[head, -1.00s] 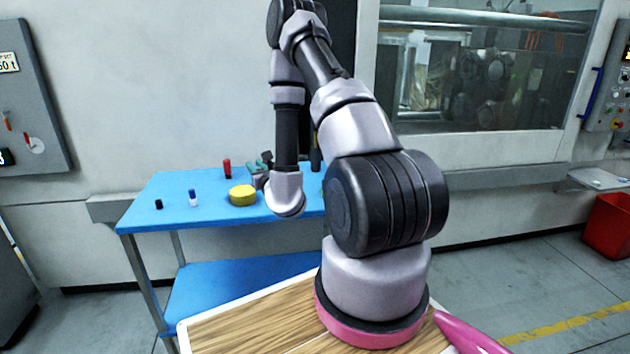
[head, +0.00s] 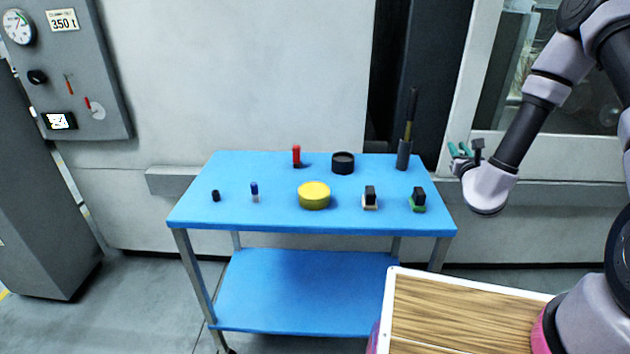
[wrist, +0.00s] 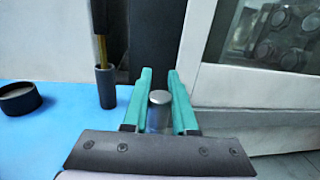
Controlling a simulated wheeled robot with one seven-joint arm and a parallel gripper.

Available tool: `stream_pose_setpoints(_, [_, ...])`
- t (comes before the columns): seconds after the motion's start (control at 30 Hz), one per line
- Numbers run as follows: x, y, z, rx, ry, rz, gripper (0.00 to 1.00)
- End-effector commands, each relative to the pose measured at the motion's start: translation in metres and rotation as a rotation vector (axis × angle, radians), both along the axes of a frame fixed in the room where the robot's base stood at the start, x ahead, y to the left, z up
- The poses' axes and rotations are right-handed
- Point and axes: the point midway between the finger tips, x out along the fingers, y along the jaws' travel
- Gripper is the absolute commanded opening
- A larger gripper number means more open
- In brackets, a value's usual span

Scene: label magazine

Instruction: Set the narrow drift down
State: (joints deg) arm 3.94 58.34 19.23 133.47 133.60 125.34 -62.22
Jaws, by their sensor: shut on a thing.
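My gripper (head: 462,150) is off the right end of the blue table in the head view, at about the height of the table's back edge. In the wrist view its teal fingers (wrist: 160,74) are shut on a grey metal cylinder with a rounded top (wrist: 159,112), which I take to be the narrow drift. Its lower part is hidden by the gripper body. In the head view I cannot make out the held piece clearly.
The blue table (head: 270,212) carries a yellow round tin (head: 314,196), a dark ring-shaped cup (head: 343,163), a grey holder with a tall rod (head: 404,155), a red-topped piece (head: 296,156), a blue-capped piece (head: 254,191), a black cap (head: 216,196) and two stamp-like blocks (head: 370,197). Bare tabletop lies along the front.

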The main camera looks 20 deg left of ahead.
Motion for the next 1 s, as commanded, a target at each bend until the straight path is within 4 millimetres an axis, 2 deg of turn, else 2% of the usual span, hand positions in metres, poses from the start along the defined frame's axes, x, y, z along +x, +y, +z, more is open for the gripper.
stream_pose_setpoints(0.03, [0.004, 0.036, -0.004, 0.003, -0.003, 0.038, 0.00])
stream_pose_setpoints(0.17, [0.007, 0.120, -0.010, 0.000, -0.007, 0.116, 0.00])
stream_pose_setpoints(0.2, [0.005, 0.146, -0.012, 0.002, -0.006, 0.138, 0.00])
stream_pose_setpoints(0.3, [-0.001, 0.208, -0.013, 0.006, -0.002, 0.189, 0.00])
stream_pose_setpoints(0.4, [-0.011, 0.259, -0.013, 0.010, 0.005, 0.227, 0.00])
stream_pose_setpoints(0.5, [-0.020, 0.297, -0.012, 0.014, 0.015, 0.256, 0.00])
stream_pose_setpoints(0.6, [-0.026, 0.320, -0.011, 0.017, 0.022, 0.272, 0.00])
stream_pose_setpoints(0.7, [-0.030, 0.331, -0.016, 0.018, 0.026, 0.281, 0.00])
stream_pose_setpoints(1.0, [-0.031, 0.333, -0.066, 0.017, 0.027, 0.282, 0.00])
